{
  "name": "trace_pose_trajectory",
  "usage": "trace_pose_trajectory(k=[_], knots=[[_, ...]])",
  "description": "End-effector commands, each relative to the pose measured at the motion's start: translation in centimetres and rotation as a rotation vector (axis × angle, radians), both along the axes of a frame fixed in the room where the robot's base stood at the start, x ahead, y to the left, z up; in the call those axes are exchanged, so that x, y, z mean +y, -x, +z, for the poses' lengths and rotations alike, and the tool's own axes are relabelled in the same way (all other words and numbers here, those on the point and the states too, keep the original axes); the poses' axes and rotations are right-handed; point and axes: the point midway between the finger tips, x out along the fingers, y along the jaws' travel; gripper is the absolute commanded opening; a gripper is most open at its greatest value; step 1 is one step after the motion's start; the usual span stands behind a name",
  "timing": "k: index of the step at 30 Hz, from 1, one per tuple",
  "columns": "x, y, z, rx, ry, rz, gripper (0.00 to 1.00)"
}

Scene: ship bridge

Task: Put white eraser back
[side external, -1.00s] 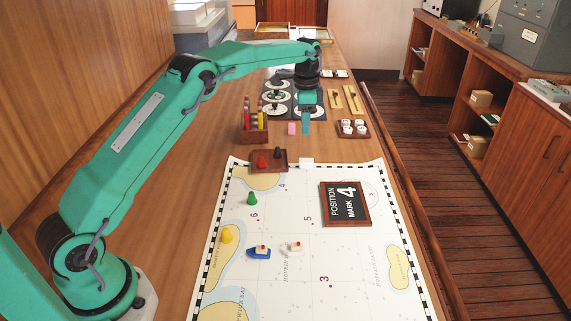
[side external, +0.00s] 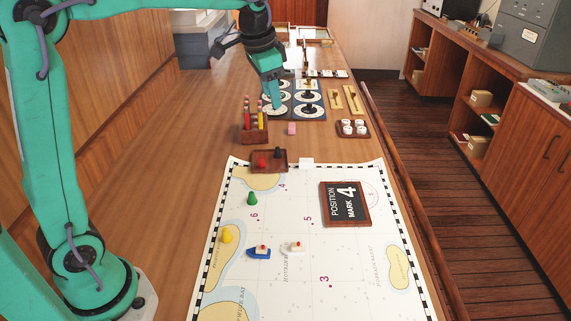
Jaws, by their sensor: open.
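A small white block (side external: 306,163), which looks like the white eraser, lies at the top edge of the chart (side external: 290,205). A pink block (side external: 292,128) lies on the wooden table behind it. My gripper (side external: 274,104) is open, pointing down over the left part of the dark board with round white dials (side external: 308,104). It is behind and to the left of both blocks, apart from them. Its fingers overlap in this view, and I see nothing held between them.
A wooden rack of coloured pegs (side external: 255,138) stands just in front of my gripper. A small tray (side external: 262,167) holds a red and a dark pawn. A tray of white pieces (side external: 353,132) and brass tools (side external: 352,98) lie to the right. Boats, pawns and a "Position Mark 4" plaque (side external: 345,204) sit on the chart.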

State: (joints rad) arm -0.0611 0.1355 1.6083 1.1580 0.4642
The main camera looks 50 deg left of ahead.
Motion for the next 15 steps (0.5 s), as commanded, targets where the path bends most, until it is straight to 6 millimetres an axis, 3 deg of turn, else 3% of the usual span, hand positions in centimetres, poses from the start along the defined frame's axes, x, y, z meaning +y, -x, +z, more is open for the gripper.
trace_pose_trajectory(k=[7, 15], knots=[[-1.0, 6.0, 1.2, -0.063, 0.025, 0.089, 0.45], [-1.8, 12.3, 0.8, -0.128, 0.061, 0.184, 0.45]])
